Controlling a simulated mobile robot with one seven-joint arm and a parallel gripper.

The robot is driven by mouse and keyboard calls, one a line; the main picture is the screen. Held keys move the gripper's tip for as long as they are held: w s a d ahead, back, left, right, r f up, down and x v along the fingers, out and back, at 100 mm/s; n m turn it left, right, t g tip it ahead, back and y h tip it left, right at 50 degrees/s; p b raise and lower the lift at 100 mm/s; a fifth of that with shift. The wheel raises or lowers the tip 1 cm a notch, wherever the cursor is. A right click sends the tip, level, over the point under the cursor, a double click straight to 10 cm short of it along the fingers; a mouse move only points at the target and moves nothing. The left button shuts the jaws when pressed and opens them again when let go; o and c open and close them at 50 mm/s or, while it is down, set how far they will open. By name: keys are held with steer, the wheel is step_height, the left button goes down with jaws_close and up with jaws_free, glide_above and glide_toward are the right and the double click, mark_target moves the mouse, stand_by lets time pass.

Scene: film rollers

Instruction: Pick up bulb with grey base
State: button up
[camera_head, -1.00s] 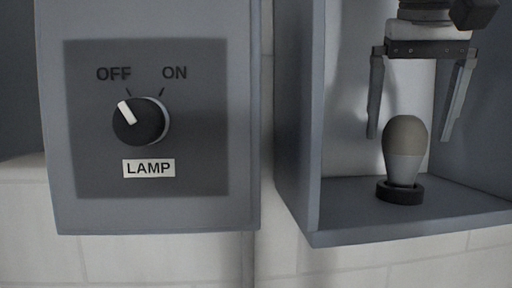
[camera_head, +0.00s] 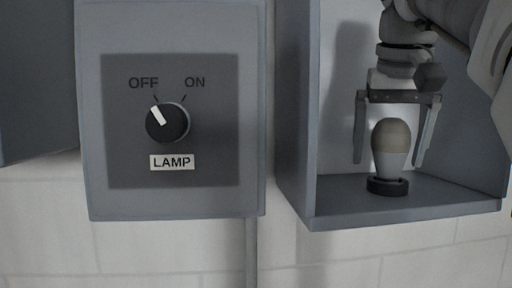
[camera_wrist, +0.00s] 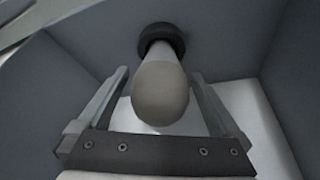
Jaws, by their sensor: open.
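The bulb (camera_head: 391,148) stands upright in a black ring socket (camera_head: 388,187) on the floor of the open grey box at the right of the head view. Its rounded upper part is beige and its lower part is light grey. My gripper (camera_head: 390,163) is open and points down, with one finger on each side of the bulb and visible gaps between. In the wrist view the bulb (camera_wrist: 160,92) lies between the two spread fingers (camera_wrist: 160,75), and the black ring (camera_wrist: 162,38) shows beyond it.
A white tiled wall (camera_head: 340,265) lies below.

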steer(key=shift+w+f, duration=0.15)
steer(key=shift+f, duration=0.25)
steer(key=shift+d, duration=0.1)
steer(key=shift+c, duration=0.2)
steer(key=c, duration=1.4)
